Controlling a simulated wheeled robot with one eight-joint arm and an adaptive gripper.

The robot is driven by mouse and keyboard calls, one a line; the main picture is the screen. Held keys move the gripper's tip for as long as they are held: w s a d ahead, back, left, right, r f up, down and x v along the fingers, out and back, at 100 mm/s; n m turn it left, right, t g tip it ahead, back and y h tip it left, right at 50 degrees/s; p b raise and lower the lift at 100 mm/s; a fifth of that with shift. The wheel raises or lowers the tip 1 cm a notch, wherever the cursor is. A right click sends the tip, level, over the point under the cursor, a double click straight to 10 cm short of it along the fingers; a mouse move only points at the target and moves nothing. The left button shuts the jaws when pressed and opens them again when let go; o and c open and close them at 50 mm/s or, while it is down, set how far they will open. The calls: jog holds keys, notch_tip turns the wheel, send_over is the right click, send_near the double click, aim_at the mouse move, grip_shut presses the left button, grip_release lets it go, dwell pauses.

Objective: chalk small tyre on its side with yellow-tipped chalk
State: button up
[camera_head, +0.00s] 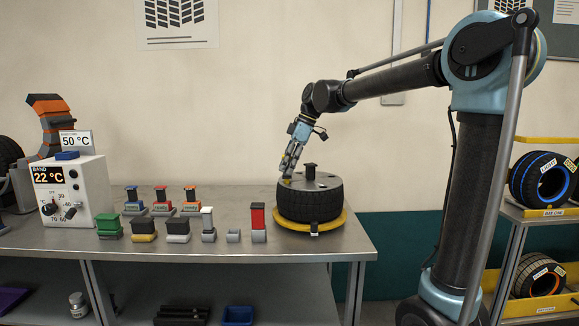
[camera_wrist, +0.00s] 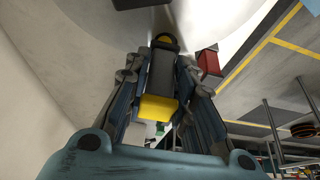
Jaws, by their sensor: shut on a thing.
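A black tyre (camera_head: 310,203) lies flat on a yellow-rimmed stand (camera_head: 335,222) at the right end of the bench. A grey disc with a black knob (camera_head: 310,170) covers its top. My gripper (camera_head: 288,172) is over the left part of this top, pointing steeply down. In the wrist view my gripper (camera_wrist: 160,95) is shut on a dark chalk (camera_wrist: 161,72) with yellow at both visible ends. The chalk's far end is at or just above a pale grey surface; I cannot tell if it touches.
Several coloured blocks in holders, among them a red one (camera_head: 258,220), stand left of the tyre. One small grey holder (camera_head: 233,236) is empty. A white temperature box (camera_head: 75,190) stands further left. A rack with tyres (camera_head: 543,180) is at the right.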

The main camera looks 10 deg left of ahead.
jog(key=shift+r, duration=0.1)
dwell(0.5)
jog(key=shift+r, duration=2.35)
